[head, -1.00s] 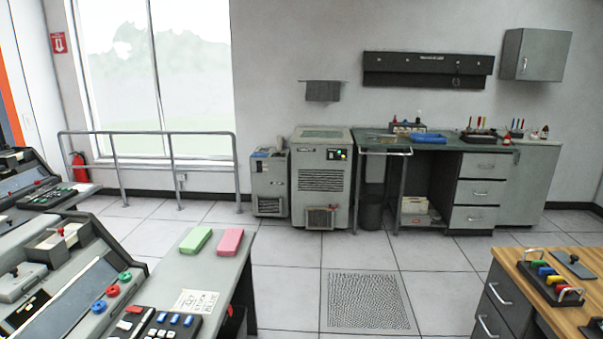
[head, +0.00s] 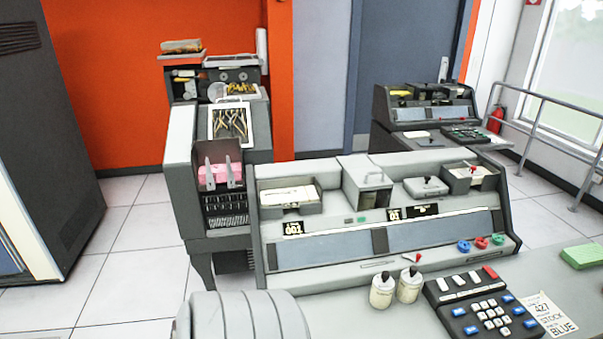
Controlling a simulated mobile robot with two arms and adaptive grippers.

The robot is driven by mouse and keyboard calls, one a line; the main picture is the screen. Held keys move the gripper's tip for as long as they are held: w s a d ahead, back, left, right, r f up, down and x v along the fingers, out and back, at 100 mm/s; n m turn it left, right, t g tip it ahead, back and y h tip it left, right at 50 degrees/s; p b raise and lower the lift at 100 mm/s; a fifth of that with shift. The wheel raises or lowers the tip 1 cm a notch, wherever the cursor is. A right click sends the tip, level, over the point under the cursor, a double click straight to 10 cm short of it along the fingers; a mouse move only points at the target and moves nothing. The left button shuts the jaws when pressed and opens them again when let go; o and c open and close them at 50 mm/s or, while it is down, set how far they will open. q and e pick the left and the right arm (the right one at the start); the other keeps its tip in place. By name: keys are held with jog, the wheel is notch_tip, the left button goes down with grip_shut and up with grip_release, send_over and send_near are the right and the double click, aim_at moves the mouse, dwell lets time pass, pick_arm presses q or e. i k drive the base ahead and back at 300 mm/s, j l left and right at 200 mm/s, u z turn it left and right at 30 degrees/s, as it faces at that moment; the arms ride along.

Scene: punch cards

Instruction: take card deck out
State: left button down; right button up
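Several candidates for the card deck show in the head view, and I cannot tell which one the task means. A pink card deck (head: 220,175) sits in the hopper of a grey machine (head: 180,150), behind two upright prongs. A cream stack of cards (head: 288,196) lies in the left tray of the grey keypunch console (head: 385,245). A green card deck (head: 582,256) lies on the desk at the right edge. Neither of my grippers is in view.
Two white bottles (head: 382,290) and a black keypad (head: 480,308) stand before the console. A printed note (head: 547,315) lies beside the keypad. A second console (head: 425,105) and a metal railing (head: 545,110) are behind. Tiled floor (head: 130,235) is clear at left.

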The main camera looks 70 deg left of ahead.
aim_at(290, 197)
jog(key=u, duration=2.4)
